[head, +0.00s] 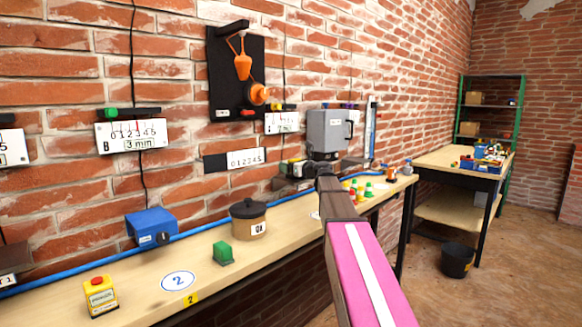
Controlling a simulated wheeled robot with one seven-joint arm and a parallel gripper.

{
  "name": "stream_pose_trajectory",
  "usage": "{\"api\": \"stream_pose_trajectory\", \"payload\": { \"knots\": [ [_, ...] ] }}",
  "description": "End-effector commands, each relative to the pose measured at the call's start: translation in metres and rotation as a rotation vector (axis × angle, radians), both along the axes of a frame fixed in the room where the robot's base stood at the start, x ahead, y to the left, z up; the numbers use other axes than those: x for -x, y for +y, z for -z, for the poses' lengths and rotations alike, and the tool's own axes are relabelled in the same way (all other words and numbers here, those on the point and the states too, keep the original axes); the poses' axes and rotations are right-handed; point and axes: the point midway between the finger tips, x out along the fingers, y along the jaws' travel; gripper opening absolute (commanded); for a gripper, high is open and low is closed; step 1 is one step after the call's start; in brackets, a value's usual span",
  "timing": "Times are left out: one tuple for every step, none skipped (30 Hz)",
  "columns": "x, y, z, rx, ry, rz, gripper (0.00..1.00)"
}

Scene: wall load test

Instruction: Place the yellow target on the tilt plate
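My arm reaches from the bottom right to the bench. My gripper (314,169) is a small dark shape at its far end, by the foot of the grey machine; its fingers cannot be made out. Small yellow, red and green cone-like pieces (368,190) stand on the bench just right of it. A yellow box with a red top (101,297) stands at the bench's near left. I cannot tell which yellow piece is the target. No tilt plate can be made out for certain; a dark low fixture (290,184) lies left of my gripper, partly hidden.
The wooden bench (130,300) holds a blue device (151,228), a dark-lidded pot (248,218), a green block (222,253) and a white disc marked 2 (178,281). A grey machine (328,132) hangs on the brick wall. A second table (440,160) and black bucket (457,260) stand right.

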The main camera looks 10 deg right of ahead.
Motion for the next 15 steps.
{"api": "stream_pose_trajectory", "payload": {
  "knots": [
    [0.0, 0.0, 0.0, 0.0, 0.0, 0.0, 0.89],
    [0.0, 0.0, 0.0, 0.0, 0.0, 0.0, 0.89],
    [0.0, 0.0, 0.0, 0.0, 0.0, 0.0, 0.89],
    [0.0, 0.0, 0.0, 0.0, 0.0, 0.0, 0.89],
    [0.0, 0.0, 0.0, 0.0, 0.0, 0.0, 0.89],
    [0.0, 0.0, 0.0, 0.0, 0.0, 0.0, 0.89],
    [0.0, 0.0, 0.0, 0.0, 0.0, 0.0, 0.89],
    [0.0, 0.0, -0.001, 0.0, 0.0, 0.0, 0.89],
    [0.0, 0.0, -0.001, 0.0, 0.0, 0.0, 0.89],
    [0.0, 0.0, -0.002, 0.0, 0.0, 0.0, 0.89],
    [0.001, -0.001, -0.003, 0.0, 0.0, 0.0, 0.89],
    [0.005, -0.003, -0.002, 0.0, 0.0, 0.001, 0.89],
    [0.008, -0.005, -0.002, 0.0, 0.0, 0.001, 0.89],
    [0.012, -0.007, -0.002, 0.0, 0.0, 0.001, 0.89],
    [0.017, -0.01, -0.002, 0.0, 0.0, 0.0, 0.89]
  ]
}}
